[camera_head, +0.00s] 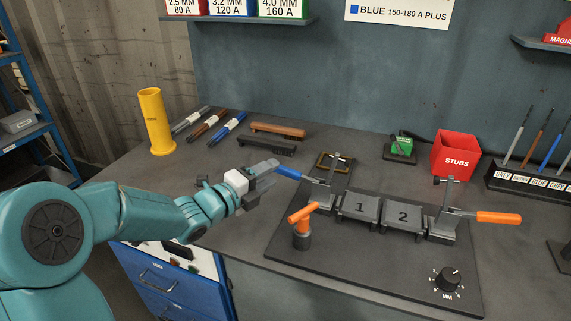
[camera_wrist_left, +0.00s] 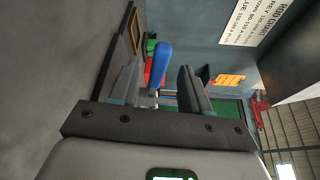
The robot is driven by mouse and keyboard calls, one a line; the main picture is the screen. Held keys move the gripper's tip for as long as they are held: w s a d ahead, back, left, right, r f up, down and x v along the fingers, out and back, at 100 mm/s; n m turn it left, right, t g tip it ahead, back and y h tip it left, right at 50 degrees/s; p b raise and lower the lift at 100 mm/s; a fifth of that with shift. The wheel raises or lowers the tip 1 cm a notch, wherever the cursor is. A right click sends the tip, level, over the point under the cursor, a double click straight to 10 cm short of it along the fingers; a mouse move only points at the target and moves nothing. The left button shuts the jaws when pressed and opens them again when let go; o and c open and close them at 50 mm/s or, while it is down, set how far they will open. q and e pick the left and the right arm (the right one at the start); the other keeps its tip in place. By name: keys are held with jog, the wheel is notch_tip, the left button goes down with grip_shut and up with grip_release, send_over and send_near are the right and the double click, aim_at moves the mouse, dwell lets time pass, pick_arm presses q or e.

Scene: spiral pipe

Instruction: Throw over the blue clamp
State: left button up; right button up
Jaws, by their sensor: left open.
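The blue clamp shows as a blue handle (camera_head: 288,172) on a grey toggle clamp at the left end of the dark fixture plate. The handle points left toward my left gripper (camera_head: 268,174). My left gripper is open, and its fingertips are close to the free end of the handle. In the left wrist view, the blue handle (camera_wrist_left: 158,62) stands between the two open fingers (camera_wrist_left: 160,92), with space showing on its sides. I cannot tell whether it touches either finger. My right gripper is not in view.
The fixture plate (camera_head: 380,278) carries blocks marked 1 and 2, an orange-handled clamp (camera_head: 498,217), an orange-topped post (camera_head: 302,228) and a black knob (camera_head: 447,279). Behind are a red stubs bin (camera_head: 455,155), brushes (camera_head: 278,130), rod bundles and a yellow tube (camera_head: 155,122).

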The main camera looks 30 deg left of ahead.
aim_at(277, 171)
pick_arm(q)
jog(key=w, duration=0.4)
jog(key=w+d, duration=0.1)
jog(key=w, duration=0.1)
jog(key=shift+f+p, duration=0.25)
jog(key=shift+p, duration=0.05)
grip_shut()
